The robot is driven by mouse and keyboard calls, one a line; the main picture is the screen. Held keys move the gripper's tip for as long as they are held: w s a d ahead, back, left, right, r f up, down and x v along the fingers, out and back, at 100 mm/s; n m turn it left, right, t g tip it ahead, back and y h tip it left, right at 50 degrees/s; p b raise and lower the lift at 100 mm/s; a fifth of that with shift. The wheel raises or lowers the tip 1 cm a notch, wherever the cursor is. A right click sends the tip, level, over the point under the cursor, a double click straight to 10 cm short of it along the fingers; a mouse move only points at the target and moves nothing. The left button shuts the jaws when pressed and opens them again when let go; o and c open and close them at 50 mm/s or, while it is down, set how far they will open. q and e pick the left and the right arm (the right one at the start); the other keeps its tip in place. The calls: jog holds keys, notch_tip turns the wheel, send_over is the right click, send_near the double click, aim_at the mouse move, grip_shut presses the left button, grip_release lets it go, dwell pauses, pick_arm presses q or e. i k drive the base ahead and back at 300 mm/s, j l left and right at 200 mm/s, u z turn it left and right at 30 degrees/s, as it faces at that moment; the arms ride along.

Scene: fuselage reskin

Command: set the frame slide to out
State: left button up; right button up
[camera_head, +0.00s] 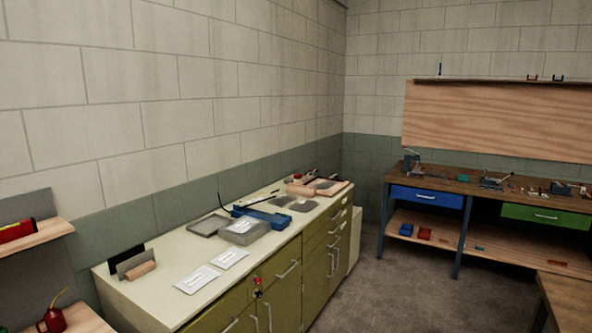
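I cannot make out the frame slide for certain in the head view. A workbench (455,182) with a wooden top stands against the far wall at the right, with small fixtures and tools on it that are too small to identify. A grey fixture (411,161) stands at its left end, and another fixture (493,183) sits near its middle. Neither of my grippers shows in this view.
A long counter (165,262) with olive cabinets runs along the left wall, holding trays, a blue item (262,217) and white packets (198,279). A wooden table corner (566,296) is at lower right. Grey floor (400,290) is clear between them.

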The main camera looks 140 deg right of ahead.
aim_at(417, 171)
jog(key=z, duration=1.8)
jog(key=l+z, duration=0.15)
jog(key=z, duration=0.3)
jog(key=l+z, duration=0.15)
jog(key=z, duration=0.35)
jog(key=l+z, duration=0.15)
jog(key=z, duration=0.3)
jog(key=i+l+z, duration=0.15)
jog(key=l+z, duration=0.25)
jog(key=i+l+z, duration=0.2)
jog(key=l+z, duration=0.25)
jog(key=i+l+z, duration=0.25)
jog(key=z, duration=0.15)
jog(key=i+l+z, duration=0.4)
jog(key=i+z, duration=0.25)
jog(key=z, duration=0.2)
jog(key=i+j+z, duration=0.1)
jog(key=i+z, duration=0.2)
jog(key=i, duration=3.1)
